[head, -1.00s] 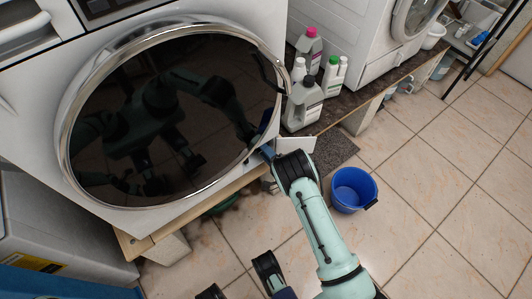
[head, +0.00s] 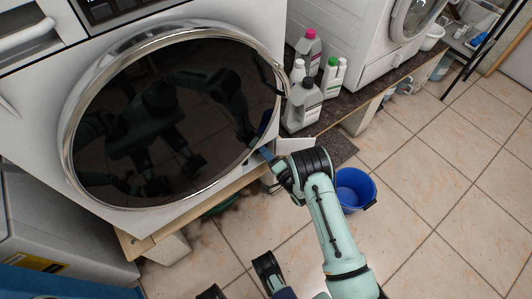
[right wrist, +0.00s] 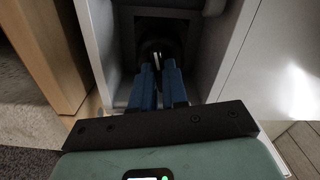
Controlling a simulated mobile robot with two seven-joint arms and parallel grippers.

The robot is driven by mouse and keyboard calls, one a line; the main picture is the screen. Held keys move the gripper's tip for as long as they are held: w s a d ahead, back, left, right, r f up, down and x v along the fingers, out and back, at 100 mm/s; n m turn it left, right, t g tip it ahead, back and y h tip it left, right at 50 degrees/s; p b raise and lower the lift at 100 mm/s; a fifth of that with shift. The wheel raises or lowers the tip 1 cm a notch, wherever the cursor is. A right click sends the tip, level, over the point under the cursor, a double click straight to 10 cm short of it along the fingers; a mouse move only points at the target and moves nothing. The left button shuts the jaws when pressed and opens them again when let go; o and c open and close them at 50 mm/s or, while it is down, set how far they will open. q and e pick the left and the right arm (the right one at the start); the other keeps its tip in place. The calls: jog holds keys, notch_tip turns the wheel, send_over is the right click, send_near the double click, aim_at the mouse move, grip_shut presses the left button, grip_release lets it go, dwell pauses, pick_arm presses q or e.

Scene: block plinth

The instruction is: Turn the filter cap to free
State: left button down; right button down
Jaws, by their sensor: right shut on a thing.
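The dark filter cap (right wrist: 154,49) sits inside a shadowed square recess at the washer's lower front, in the right wrist view. My right gripper (right wrist: 158,69) reaches into this recess with its blue fingers shut on the cap's grip. Most of the cap is in shadow or behind the fingers. In the head view the right gripper (head: 267,154) is at the lower right corner of the washer (head: 240,20), and the cap itself is hidden.
A white flap (head: 296,144) stands out beside the recess. A blue bucket (head: 356,187) is on the tiled floor close to my right forearm. Several bottles (head: 303,104) stand on the plinth (head: 345,110) to the right.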

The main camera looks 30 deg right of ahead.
jog(key=n, duration=0.2)
jog(key=shift+r+n, duration=0.1)
jog(key=shift+n, duration=0.3)
jog(key=n, duration=0.4)
jog(key=shift+p, duration=0.35)
jog(key=n, duration=0.4)
pick_arm(q)
jog(key=shift+w+d+r+t, duration=0.15)
jog(key=shift+w+r+t, duration=0.35)
jog(key=shift+w+r, duration=0.65)
pick_arm(e)
jog(key=shift+n, duration=2)
pick_arm(q)
jog(key=shift+w, duration=0.15)
pick_arm(e)
jog(key=c, duration=1.1)
grip_release()
jog(key=shift+c, duration=0.2)
